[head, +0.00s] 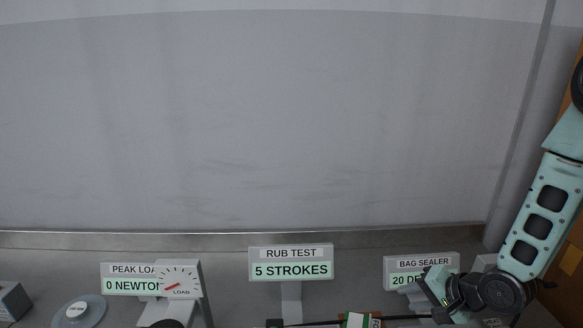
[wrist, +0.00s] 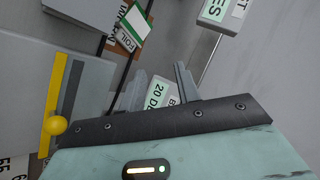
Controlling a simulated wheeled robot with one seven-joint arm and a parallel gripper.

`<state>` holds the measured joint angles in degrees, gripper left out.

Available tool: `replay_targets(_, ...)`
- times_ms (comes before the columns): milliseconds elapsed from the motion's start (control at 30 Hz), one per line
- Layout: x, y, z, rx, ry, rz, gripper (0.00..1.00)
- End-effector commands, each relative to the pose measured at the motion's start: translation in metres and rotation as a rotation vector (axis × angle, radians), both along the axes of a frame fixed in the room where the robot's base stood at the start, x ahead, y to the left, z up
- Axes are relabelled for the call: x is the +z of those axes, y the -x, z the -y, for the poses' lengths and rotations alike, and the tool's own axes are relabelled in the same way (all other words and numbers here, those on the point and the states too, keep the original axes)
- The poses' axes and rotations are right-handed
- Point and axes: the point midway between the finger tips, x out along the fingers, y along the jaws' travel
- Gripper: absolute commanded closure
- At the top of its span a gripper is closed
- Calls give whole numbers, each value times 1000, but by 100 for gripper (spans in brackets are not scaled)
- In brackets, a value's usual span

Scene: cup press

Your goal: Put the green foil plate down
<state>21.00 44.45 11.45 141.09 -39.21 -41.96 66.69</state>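A green and white piece marked FOIL, which looks like the green foil plate (wrist: 130,28), is at the top of the wrist view. It rests on or against something brown. In the head view the foil plate (head: 360,320) shows at the bottom edge, partly cut off. My gripper (wrist: 160,72) shows two grey fingers standing apart, with nothing held between them. The bag sealer sign (wrist: 157,95) shows behind the gap. In the head view my gripper (head: 438,284) is in front of that sign, right of the foil plate and apart from it.
A rub test sign (head: 290,263) stands at the middle. A load dial (head: 179,284) and a peak load sign (head: 128,278) stand left. A yellow bar with a ball knob (wrist: 56,126) is close at the left of the wrist view. A grey wall (head: 250,130) closes the back.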

Motion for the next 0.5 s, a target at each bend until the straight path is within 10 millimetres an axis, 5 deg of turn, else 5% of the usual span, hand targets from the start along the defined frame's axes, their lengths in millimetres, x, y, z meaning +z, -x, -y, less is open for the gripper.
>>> replay_targets(267,21,37,-72,462,469,-30,68)
replay_targets(500,52,133,-129,928,711,-91,68)
